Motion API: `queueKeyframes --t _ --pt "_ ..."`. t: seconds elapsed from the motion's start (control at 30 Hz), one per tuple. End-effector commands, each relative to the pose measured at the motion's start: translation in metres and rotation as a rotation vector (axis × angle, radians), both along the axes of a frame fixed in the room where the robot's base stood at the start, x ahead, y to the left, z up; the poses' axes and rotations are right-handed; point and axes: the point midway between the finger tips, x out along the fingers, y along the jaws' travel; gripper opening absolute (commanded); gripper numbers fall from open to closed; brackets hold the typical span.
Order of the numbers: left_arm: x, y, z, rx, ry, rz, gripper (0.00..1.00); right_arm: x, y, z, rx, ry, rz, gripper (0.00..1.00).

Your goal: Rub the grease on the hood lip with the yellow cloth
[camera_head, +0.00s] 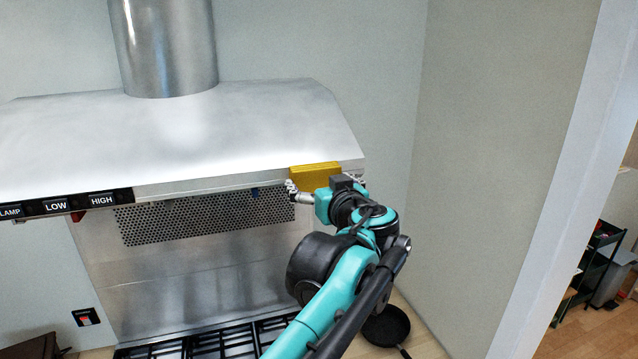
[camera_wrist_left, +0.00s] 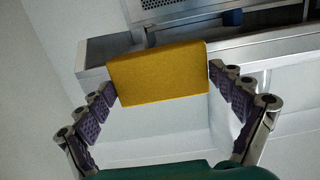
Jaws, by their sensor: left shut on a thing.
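The yellow cloth (camera_head: 315,177) is a flat block-like pad at the right end of the hood lip (camera_head: 225,184). My left gripper (camera_head: 327,184) is shut on the yellow cloth, one finger at each side edge. In the left wrist view the cloth (camera_wrist_left: 158,73) sits between the fingertips of the gripper (camera_wrist_left: 162,80), overlapping the metal lip. I cannot tell whether it touches the lip. No grease shows clearly; any behind the cloth is hidden. My right gripper is not in view.
The hood (camera_head: 190,135) spans the left, with a dark LOW/HIGH panel (camera_head: 70,204) on its front. A small blue part (camera_head: 255,191) hangs under the lip. Below are the hob grates (camera_head: 225,340) and a black pan (camera_head: 386,325). A wall (camera_head: 490,150) stands to the right.

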Motion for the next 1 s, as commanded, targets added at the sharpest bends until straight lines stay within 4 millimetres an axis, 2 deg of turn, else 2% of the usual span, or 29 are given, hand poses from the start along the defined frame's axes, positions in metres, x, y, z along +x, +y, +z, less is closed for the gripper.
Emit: queueKeyframes --t 1.0 --pt "0.018 0.006 0.000 0.000 0.000 0.000 0.71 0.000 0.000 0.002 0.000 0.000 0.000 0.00"
